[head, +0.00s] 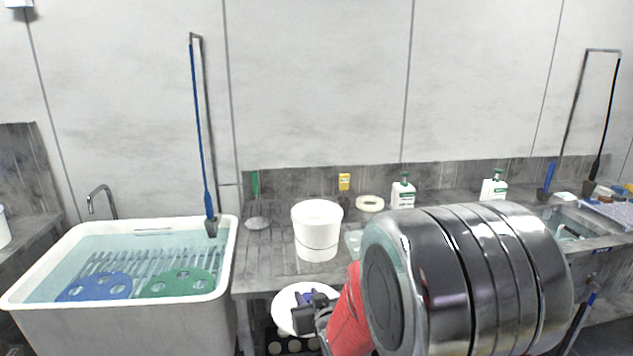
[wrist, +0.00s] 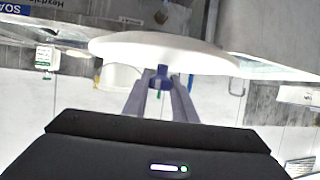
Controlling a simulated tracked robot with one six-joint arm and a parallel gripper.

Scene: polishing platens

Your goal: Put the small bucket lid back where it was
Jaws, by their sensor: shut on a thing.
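The small bucket lid (head: 284,312) is a white round disc in the head view, held in front of the counter's front edge and below its top. In the wrist view the lid (wrist: 200,52) spans the upper middle, seen nearly edge-on. My gripper (wrist: 162,82) is shut on a small dark blue knob at the lid's middle; the gripper (head: 310,299) also shows in the head view, partly in front of the lid. The white bucket (head: 317,236) stands upright on the counter, above and behind the lid, apart from it. Whether its top is open is unclear.
The grey counter (head: 265,262) also holds a roll of tape (head: 370,203), two white pump bottles (head: 403,194) and a green-handled tool (head: 256,200). A water-filled tub (head: 228,262) with blue and green discs stands left. My arm hides the counter's right-middle part.

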